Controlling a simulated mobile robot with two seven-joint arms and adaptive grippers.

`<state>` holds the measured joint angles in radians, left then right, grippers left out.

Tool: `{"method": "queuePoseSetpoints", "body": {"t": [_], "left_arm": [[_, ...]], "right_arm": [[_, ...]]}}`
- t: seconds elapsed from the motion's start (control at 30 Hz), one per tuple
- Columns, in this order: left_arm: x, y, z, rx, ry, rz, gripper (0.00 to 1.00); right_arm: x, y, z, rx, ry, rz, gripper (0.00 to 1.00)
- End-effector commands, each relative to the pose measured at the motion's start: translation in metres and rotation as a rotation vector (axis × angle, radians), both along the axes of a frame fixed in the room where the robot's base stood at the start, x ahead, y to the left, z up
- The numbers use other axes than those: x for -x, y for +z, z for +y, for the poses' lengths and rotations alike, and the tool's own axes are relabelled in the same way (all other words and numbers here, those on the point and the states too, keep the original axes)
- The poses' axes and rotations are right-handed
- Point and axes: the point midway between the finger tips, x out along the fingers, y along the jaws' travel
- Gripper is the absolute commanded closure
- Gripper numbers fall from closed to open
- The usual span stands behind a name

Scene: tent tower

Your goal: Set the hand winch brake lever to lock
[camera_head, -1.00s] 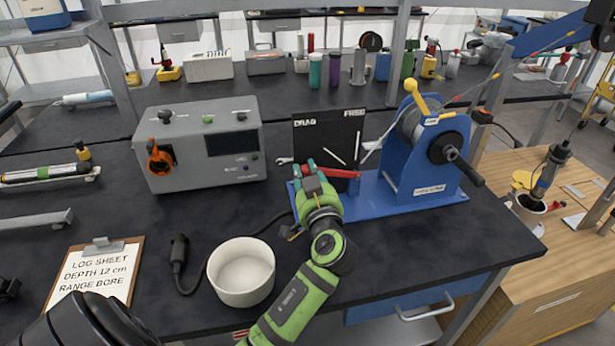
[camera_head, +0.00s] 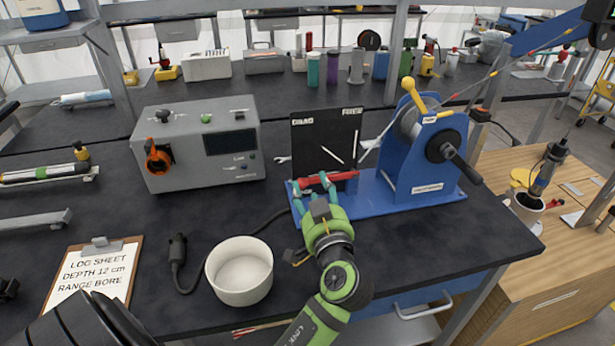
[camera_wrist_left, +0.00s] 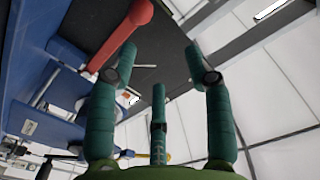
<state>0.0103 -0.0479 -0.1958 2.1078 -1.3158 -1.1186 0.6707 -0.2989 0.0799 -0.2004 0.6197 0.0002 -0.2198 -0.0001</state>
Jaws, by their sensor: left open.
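The blue hand winch (camera_head: 405,185) stands at the back right of the dark bench, with a drum, a black crank handle and a yellow-knobbed lever (camera_head: 414,92) on top. A black panel (camera_head: 325,140) stands at its left, with white lines and labels; one reads FREE. A red lever (camera_head: 338,177) lies across the panel's lower part and shows in the left wrist view (camera_wrist_left: 118,38). My left gripper (camera_head: 312,190) is open at the red lever's left part. In the wrist view the lever passes beside the left finger; contact cannot be told. My right gripper is out of view.
A grey box with knobs (camera_head: 198,145) stands left of the panel. A white bowl (camera_head: 240,270), a black corded handset (camera_head: 178,258) and a clipboard (camera_head: 95,275) lie nearer. The bench between bowl and winch is mostly clear apart from my arm.

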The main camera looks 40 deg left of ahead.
Motion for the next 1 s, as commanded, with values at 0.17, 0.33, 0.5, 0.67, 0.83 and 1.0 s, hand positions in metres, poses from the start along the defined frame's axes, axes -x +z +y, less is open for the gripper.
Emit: {"method": "queuePoseSetpoints", "body": {"t": [0.17, 0.33, 0.5, 0.67, 0.83, 1.0], "left_arm": [[0.023, -0.001, -0.027, 0.005, 0.0, 0.003, 0.49], [0.034, -0.001, -0.04, 0.001, 0.0, 0.002, 0.49], [0.037, 0.0, -0.044, 0.001, 0.0, 0.001, 0.49], [0.037, 0.0, -0.043, 0.001, 0.0, 0.001, 0.49], [0.037, 0.0, -0.043, 0.0, 0.0, 0.001, 0.49], [0.037, 0.0, -0.043, 0.0, 0.0, 0.001, 0.49]], "right_arm": [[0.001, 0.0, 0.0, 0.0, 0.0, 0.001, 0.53], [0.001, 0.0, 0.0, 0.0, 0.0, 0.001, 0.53], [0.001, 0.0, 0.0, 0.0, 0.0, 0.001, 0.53], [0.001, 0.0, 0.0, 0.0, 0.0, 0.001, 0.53], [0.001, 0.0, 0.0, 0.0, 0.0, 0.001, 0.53], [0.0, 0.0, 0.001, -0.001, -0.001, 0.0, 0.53]]}}
